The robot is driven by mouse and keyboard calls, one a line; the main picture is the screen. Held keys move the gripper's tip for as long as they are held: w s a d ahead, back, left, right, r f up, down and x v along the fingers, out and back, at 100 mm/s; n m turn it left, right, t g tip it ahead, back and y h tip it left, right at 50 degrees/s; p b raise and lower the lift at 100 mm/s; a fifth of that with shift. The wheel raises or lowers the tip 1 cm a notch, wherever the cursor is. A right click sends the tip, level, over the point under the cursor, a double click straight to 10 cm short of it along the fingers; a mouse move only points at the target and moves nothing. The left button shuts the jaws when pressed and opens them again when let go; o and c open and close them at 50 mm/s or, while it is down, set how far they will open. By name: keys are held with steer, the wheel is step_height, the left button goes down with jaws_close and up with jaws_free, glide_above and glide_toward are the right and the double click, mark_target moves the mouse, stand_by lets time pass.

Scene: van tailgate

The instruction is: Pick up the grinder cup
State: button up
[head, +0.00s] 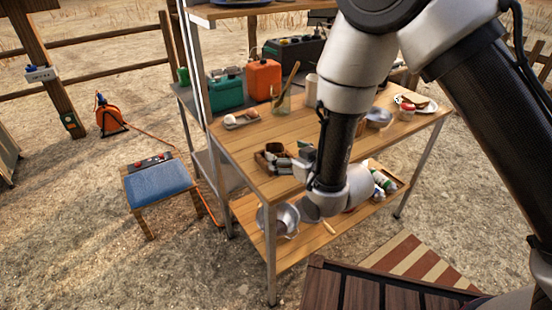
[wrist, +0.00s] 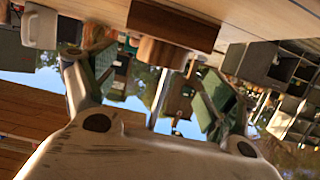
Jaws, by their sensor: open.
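My gripper (head: 302,160) is low over the near left part of the wooden table, beside a small dark brown wooden holder (head: 263,160). In the wrist view, which is upside down, my gripper (wrist: 150,68) is open, with its two green-padded fingers apart. Beyond the fingertips and between them shows a brown rounded piece (wrist: 162,53) against a dark wooden block (wrist: 172,22). The brown piece may be the grinder cup, but I cannot tell for sure. Nothing is seen held between the pads. My arm and gripper hide part of the tabletop in the head view.
The wooden table (head: 235,141) carries a glass jar with utensils (head: 281,103), a small tray (head: 242,120), a metal bowl (head: 378,117) and a plate (head: 418,104). A lower shelf holds bowls (head: 284,219). A blue-topped stool (head: 158,183) stands at left.

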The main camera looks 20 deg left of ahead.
mark_target(269, 146)
steer(key=x, duration=0.4)
steer(key=shift+w+a+r, duration=0.1)
steer(key=shift+w+a, duration=0.05)
steer(key=shift+a, duration=0.15)
steer(key=shift+c, duration=0.4)
steer(key=c, duration=1.1)
steer(key=shift+r, duration=0.1)
